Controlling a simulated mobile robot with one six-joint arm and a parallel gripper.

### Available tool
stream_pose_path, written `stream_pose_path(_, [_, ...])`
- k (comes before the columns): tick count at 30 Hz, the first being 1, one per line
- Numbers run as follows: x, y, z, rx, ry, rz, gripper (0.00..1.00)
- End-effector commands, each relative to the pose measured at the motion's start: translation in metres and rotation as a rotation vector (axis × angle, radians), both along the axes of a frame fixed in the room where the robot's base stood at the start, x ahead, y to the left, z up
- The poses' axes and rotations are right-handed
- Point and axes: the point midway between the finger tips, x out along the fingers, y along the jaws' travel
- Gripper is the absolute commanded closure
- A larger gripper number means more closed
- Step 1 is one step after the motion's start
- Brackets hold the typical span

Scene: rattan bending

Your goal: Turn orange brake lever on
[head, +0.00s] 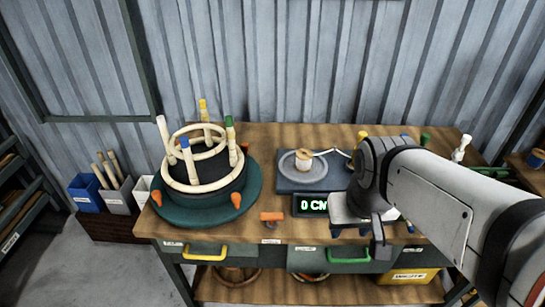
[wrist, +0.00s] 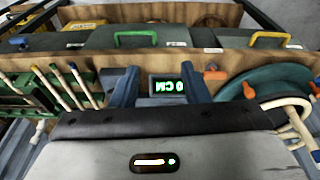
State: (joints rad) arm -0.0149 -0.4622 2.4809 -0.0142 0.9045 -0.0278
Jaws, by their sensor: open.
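The orange brake lever (head: 271,216) is a short T-shaped handle at the front edge of the bench, between the green turntable (head: 254,190) and the display (head: 313,205). In the wrist view, an orange part that looks like this lever (wrist: 216,75) sits just right of my gripper. My gripper (wrist: 160,82) is open and empty, with the display showing between its fingers. In the head view my gripper (head: 378,235) hangs at the bench front, right of the lever and apart from it. The arm hides part of the bench.
A rattan frame with coloured-tip posts (head: 203,165) stands on the turntable, which has orange pegs (head: 155,197) at its rim. A scale plate with a spool (head: 304,157) is behind the display. Drawers with a yellow handle (head: 205,254) and green handle (head: 348,256) line the front.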

Motion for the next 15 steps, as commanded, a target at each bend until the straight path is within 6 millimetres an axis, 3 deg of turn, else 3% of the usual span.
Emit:
stream_pose_path(8, [0.068, 0.044, -0.006, -0.143, 0.143, 0.425, 0.58])
stream_pose_path(15, [0.136, 0.099, -0.039, -0.292, 0.293, 0.885, 0.58])
